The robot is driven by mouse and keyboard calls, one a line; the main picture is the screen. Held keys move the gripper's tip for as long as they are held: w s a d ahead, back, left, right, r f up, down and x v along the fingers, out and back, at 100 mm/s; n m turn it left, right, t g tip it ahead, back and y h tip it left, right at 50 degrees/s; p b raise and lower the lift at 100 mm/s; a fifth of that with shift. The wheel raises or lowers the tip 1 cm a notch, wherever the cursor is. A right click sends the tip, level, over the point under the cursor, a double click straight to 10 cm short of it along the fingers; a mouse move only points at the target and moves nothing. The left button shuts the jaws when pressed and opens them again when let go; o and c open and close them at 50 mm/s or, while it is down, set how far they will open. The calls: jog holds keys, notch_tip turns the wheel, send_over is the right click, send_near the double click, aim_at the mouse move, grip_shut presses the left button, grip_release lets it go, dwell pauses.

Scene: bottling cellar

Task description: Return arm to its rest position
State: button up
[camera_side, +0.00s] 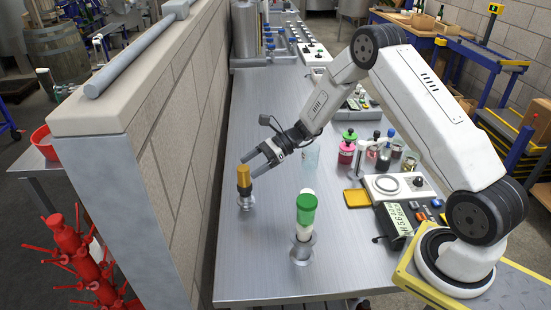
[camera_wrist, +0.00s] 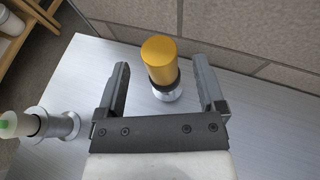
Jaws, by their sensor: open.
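My gripper (camera_side: 255,163) is open, low over the left part of the steel table. It also shows in the wrist view (camera_wrist: 165,88), with its two fingers wide apart. A yellow-capped piece (camera_side: 244,182) stands upright in a small metal holder (camera_side: 246,203) just beyond the fingertips. In the wrist view the yellow cap (camera_wrist: 160,60) appears between the fingers with gaps on both sides. I cannot tell whether the fingers reach around it. My arm is stretched out over the table from its base at the right.
A green-capped tube (camera_side: 306,212) stands in a metal holder (camera_side: 302,250) near the front. Several bottles, a beaker (camera_side: 311,155) and a scale (camera_side: 388,187) stand to the right. A block wall (camera_side: 180,140) runs along the table's left edge. The front left tabletop is bare.

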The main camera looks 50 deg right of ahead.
aim_at(237, 170)
jog(key=x, duration=0.5)
jog(key=shift+a, duration=0.15)
jog(key=shift+w+r, duration=0.1)
jog(key=shift+r, duration=0.05)
notch_tip(237, 170, up, 3)
jog(key=shift+r, duration=0.1)
jog(key=shift+s+r, duration=1.35)
